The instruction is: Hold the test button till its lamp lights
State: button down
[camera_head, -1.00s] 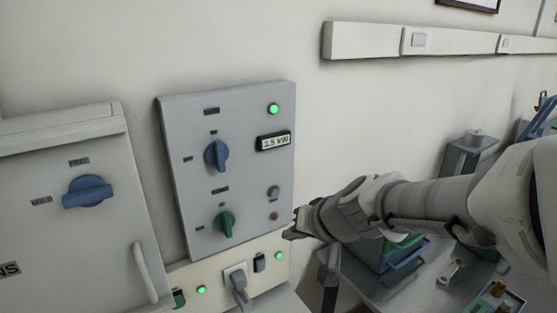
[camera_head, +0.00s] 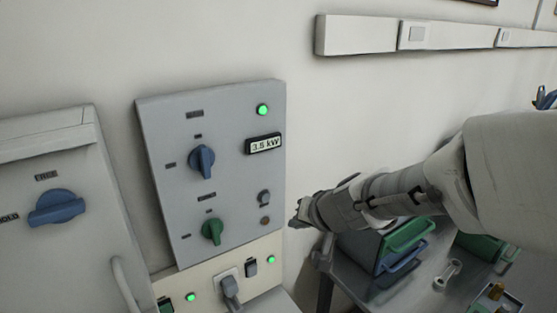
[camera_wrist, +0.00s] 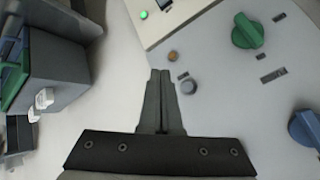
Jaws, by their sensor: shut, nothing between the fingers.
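The grey wall panel (camera_head: 235,180) carries a round grey button (camera_head: 264,197), with a small dull brown lamp (camera_head: 265,221) just below it. In the wrist view the button (camera_wrist: 188,87) and the lamp (camera_wrist: 173,56) both show in full, and the lamp looks unlit. My gripper (camera_head: 293,222) is just right of the panel's lower right edge. In the wrist view its fingers (camera_wrist: 160,73) are together and empty, with their tips appearing left of the button and below the lamp. I see no contact with the button.
The panel also has a blue knob (camera_head: 201,161), a green knob (camera_head: 212,231), a lit green lamp (camera_head: 262,109) and a 3.5 kW display (camera_head: 263,145). A socket strip with a plug (camera_head: 231,288) is below.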

jog(key=w+a+p, duration=0.1)
jog(key=w+a, duration=0.3)
jog(key=w, duration=0.3)
jog(key=shift+a, duration=0.4)
dwell(1.7)
jog(key=shift+w+a, duration=0.2)
jog(key=shift+w, duration=0.15)
jog(key=shift+w+a, duration=0.25)
jog(key=shift+w, duration=0.15)
dwell(0.7)
jog(key=shift+s+d, duration=0.1)
jog(key=shift+s, duration=0.05)
jog(key=shift+s+d, duration=0.35)
jog(key=shift+s, duration=0.25)
jog(key=s+d+b, duration=0.1)
jog(key=s, duration=0.1)
jog(key=s+d+b, duration=0.1)
jog(key=s+d, duration=0.1)
dwell(0.6)
